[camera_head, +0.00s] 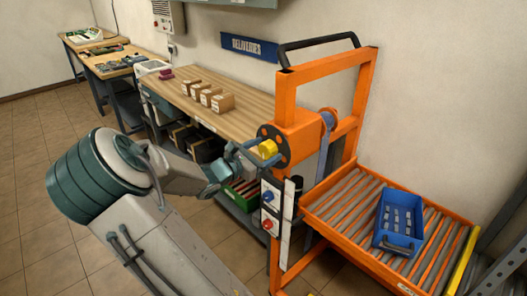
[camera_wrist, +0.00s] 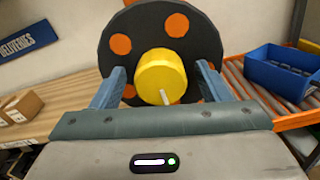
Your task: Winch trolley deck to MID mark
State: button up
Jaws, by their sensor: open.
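The orange winch trolley (camera_head: 285,100) stands right of centre, with its roller deck (camera_head: 340,205) low on the right. A black winch disc with orange spots (camera_head: 284,155) is on its post; it also shows in the wrist view (camera_wrist: 205,50). A yellow crank knob (camera_wrist: 160,72) sticks out from the disc towards me. My gripper (camera_wrist: 162,80) is open, with one blue finger on each side of the knob; contact cannot be told. White plates with a blue knob (camera_head: 267,196) and a red knob (camera_head: 267,224) are on the post. No MID mark can be read.
A blue bin (camera_head: 400,243) with small items lies on the deck; it shows in the wrist view (camera_wrist: 280,72). A wooden bench (camera_head: 235,118) with several cartons (camera_head: 209,96) is behind, under a DELIVERIES sign (camera_head: 249,46). Grey shelving (camera_head: 505,265) stands right of the deck.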

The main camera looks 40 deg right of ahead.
jog(key=c, duration=1)
jog(key=shift+r+p, duration=0.15)
jog(key=shift+p, duration=0.4)
jog(key=n+p, duration=0.2)
jog(key=p, duration=0.1)
jog(key=shift+r, duration=0.15)
jog(key=n+p, duration=0.3)
jog(key=shift+w+f+n+p, duration=0.1)
jog(key=shift+f+n+p, duration=0.1)
jog(key=shift+n+p, duration=0.7)
jog(key=shift+f+p, duration=0.1)
jog(key=shift+p, duration=0.2)
jog(key=o, duration=1)
